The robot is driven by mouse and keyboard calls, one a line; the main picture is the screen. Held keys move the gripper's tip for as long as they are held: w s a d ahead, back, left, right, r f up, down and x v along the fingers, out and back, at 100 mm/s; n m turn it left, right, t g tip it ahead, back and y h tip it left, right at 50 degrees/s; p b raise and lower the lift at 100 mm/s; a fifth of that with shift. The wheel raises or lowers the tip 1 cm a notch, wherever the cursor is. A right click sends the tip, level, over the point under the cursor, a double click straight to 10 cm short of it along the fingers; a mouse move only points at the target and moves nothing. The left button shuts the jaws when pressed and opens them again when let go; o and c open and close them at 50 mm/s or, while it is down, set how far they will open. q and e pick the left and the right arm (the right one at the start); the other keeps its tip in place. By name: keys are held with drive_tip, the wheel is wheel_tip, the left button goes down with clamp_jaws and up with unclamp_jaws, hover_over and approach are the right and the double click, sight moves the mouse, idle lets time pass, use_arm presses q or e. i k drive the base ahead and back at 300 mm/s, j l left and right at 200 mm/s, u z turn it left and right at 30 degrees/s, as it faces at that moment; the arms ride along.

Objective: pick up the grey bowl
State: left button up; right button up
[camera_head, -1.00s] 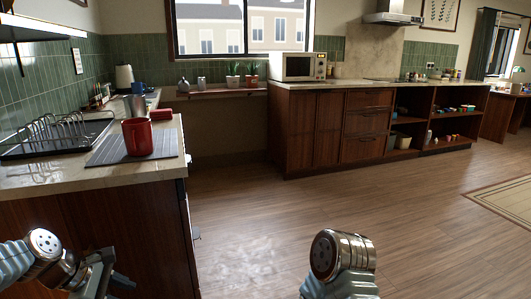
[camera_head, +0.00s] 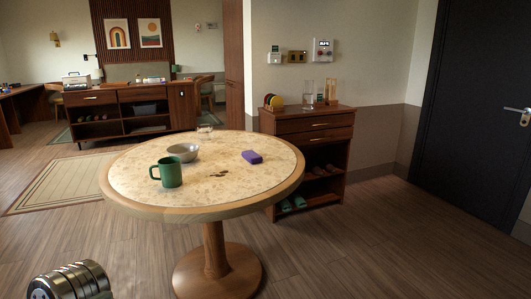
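The grey bowl (camera_head: 183,152) sits upright on the round table (camera_head: 232,187), behind and a little right of a green mug (camera_head: 168,172). The bowl looks apart from the mug, and nothing covers it. Neither of my grippers is in view. Only a rounded metal part of one of my arms shows at the bottom left, well short of the table.
The table also holds a purple block-like item (camera_head: 252,157), a clear glass (camera_head: 205,131) and small dark bits. A wooden cabinet (camera_head: 315,130) stands close behind it on the right. Open wood floor (camera_head: 400,245) lies in front and to the right.

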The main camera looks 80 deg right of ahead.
sight(183, 155)
drive_tip(key=j+z, duration=0.1)
drive_tip(key=z, duration=0.35)
drive_tip(key=i+j+z, duration=0.1)
drive_tip(key=z, duration=0.35)
drive_tip(key=j+z, duration=0.2)
drive_tip(key=z, duration=0.3)
drive_tip(key=j+z, duration=0.15)
drive_tip(key=z, duration=0.3)
drive_tip(key=j+z, duration=0.1)
drive_tip(key=z, duration=0.35)
drive_tip(key=k+j, duration=0.15)
drive_tip(key=j+z, duration=0.15)
drive_tip(key=z, duration=0.2)
drive_tip(key=i+j+z, duration=0.15)
drive_tip(key=z, duration=0.2)
drive_tip(key=j+z, duration=0.35)
drive_tip(key=i+j+z, duration=0.1)
drive_tip(key=j+z, duration=0.25)
drive_tip(key=l, duration=0.1)
